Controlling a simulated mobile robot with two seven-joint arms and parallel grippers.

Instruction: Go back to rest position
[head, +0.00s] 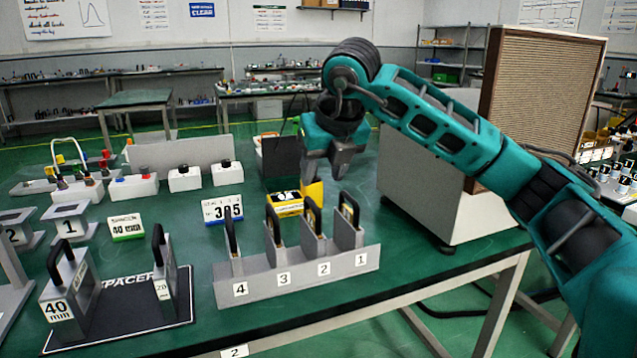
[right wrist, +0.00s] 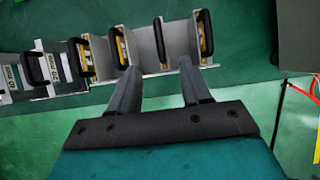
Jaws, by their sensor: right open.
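My right gripper (head: 331,168) hangs above the green table, behind and above a grey rack (head: 290,278) labelled 4, 3, 2, 1. Several grey plates with black handles stand in the rack's slots. In the right wrist view my right gripper's fingers (right wrist: 160,85) are apart with nothing between them. Their tips overlap the rack's plates (right wrist: 175,45) in that picture; I cannot tell the exact gap, but the head view shows the gripper above them. My left gripper is not in view.
A spacer board (head: 130,312) with 40 mm and 20 mm blocks stands at front left. A large box with a brown panel (head: 540,95) stands right of the gripper.

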